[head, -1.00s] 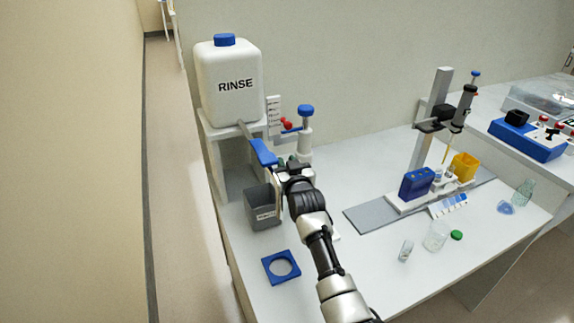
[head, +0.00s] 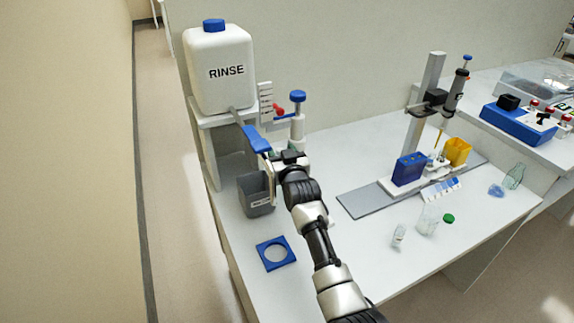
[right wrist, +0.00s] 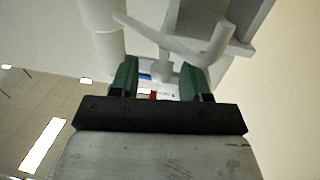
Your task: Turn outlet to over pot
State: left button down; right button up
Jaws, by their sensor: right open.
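A white dispenser with a blue knob (head: 297,97) stands beside the rinse tank. A thin white bent tube, which looks like the outlet, crosses above my fingers in the right wrist view (right wrist: 165,36). My right gripper (right wrist: 158,78) has its green fingers apart below this tube, with nothing clearly held between them. In the head view my right wrist hides the fingertips and much of the dispenser's lower part. A clear open jar (head: 428,220) stands on the bench at the right; I cannot tell whether it is the pot. My left gripper is not in view.
The white RINSE tank (head: 219,68) stands on a raised shelf, with a blue lever (head: 256,139) close to my wrist. A pipette stand (head: 426,80) is further right.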

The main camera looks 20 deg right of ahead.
jog(key=s, duration=0.9)
jog(key=shift+s+a+b, duration=0.15)
jog(key=shift+s+b, duration=0.15)
jog(key=shift+s, duration=0.05)
